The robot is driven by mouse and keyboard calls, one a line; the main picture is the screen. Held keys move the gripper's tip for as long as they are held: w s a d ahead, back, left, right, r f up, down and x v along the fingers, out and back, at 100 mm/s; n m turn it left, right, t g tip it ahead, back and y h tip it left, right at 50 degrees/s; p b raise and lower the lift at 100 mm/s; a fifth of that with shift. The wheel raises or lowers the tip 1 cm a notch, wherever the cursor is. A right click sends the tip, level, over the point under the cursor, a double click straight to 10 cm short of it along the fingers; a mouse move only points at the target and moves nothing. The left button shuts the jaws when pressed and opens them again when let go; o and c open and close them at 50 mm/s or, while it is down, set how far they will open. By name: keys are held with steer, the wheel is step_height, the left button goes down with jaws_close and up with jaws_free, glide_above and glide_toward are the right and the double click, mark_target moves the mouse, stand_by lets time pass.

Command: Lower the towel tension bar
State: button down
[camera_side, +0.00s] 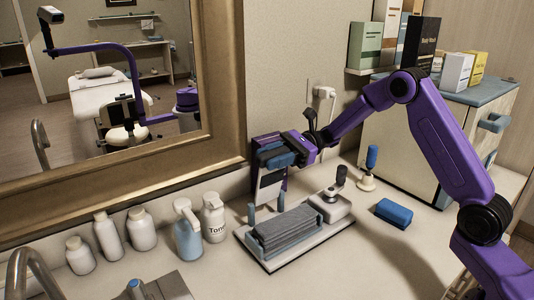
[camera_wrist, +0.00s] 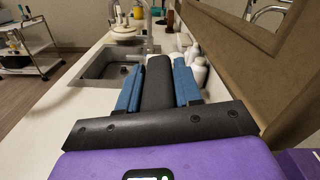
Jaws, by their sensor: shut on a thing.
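My gripper (camera_side: 272,157) is at the wall edge, behind and above the towel tray (camera_side: 245,236). In the wrist view its two blue fingers (camera_wrist: 158,85) are closed on the sides of a dark bar (camera_wrist: 157,82) that points away from the palm. The bar's far end and any link to the tray cannot be made out. A folded grey towel (camera_side: 288,231) lies on the tray between short blue posts. A pale block with a dark upright knob (camera_side: 340,175) stands at the tray's back right corner. I cannot tell whether the held bar is the towel tension bar.
Bottles (camera_side: 188,235) line the wall left of the tray. A blue block (camera_side: 392,212) and a blue-handled stamp (camera_side: 370,160) stand to the right, before a cream cabinet (camera_side: 410,140). A sink (camera_wrist: 110,65) shows in the wrist view.

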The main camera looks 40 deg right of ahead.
steer(key=shift+s+f+n, duration=2.9)
steer(key=shift+f+n, duration=0.15)
steer(key=shift+s+f+n, duration=2.9)
steer(key=shift+f+n, duration=0.15)
steer(key=c, duration=0.8)
jaws_free()
steer(key=shift+w, duration=0.1)
steer(key=shift+c, duration=0.2)
